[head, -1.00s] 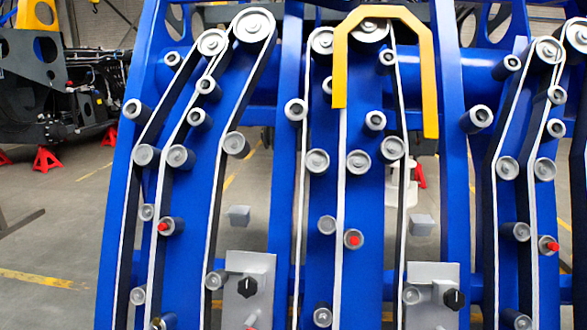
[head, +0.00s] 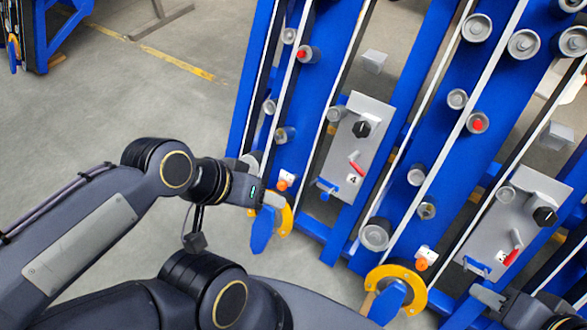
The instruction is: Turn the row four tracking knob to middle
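A grey panel (head: 341,150) marked 4 is on the blue chassis in the middle of the head view. A black knob (head: 361,129) is near its top; its pointer direction is too small to tell. A red-tipped lever (head: 356,166) is below the knob, beside the number. My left gripper (head: 268,197) is below and left of this panel, near a small orange knob, apart from the black knob. My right gripper (head: 487,297) is at the lower right, below a second panel and partly cut off. Neither gripper's finger opening shows clearly.
A second grey panel (head: 518,222) with a black knob (head: 544,216) is at the right. Yellow rings (head: 412,280) and blue pointed parts (head: 262,230) are along the chassis bottom. Rollers and belts cover the blue rows.

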